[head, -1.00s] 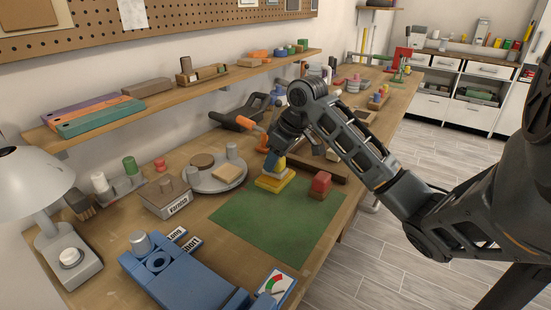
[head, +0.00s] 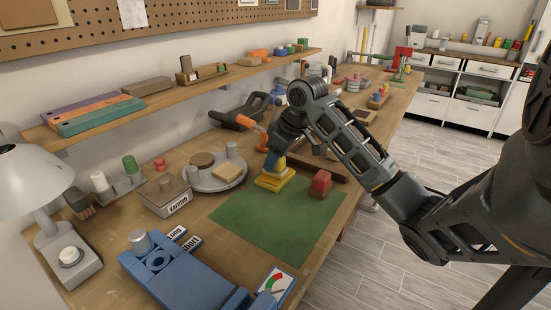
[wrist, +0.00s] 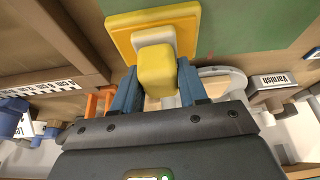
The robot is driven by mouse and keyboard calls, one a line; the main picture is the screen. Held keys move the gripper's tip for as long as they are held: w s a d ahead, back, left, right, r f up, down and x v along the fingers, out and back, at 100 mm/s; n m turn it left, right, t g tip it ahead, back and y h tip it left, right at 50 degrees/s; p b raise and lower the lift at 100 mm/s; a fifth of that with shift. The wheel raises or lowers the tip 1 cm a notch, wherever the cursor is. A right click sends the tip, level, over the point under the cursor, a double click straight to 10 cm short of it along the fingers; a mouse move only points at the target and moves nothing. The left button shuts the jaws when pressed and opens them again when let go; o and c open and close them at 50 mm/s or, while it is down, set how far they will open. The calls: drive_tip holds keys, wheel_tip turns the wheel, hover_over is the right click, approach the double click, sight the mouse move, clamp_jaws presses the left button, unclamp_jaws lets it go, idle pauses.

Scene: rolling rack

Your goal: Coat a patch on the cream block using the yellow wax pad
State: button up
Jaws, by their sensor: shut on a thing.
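The yellow wax pad has a block-shaped yellow grip (wrist: 157,70) above a paler square layer. A wider flat yellow square (wrist: 126,38) shows beneath it; I cannot tell whether they touch. In the head view the yellow stack (head: 272,183) is at the back edge of the green mat. My gripper (head: 275,162) points down from above, its blue fingers shut on the yellow grip; the arm partly covers it in the head view. A cream block (head: 228,173), flat and square, lies on the grey round turntable (head: 208,186), left of my gripper.
The Varnish box (head: 167,197) is left of the turntable, and a blue fixture (head: 180,278) is in front. The mat's middle is clear.

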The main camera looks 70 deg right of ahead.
drive_tip(key=shift+f, duration=0.1)
drive_tip(key=shift+r+p, duration=2.85)
drive_tip(key=shift+r, duration=0.7)
drive_tip(key=shift+s, duration=0.1)
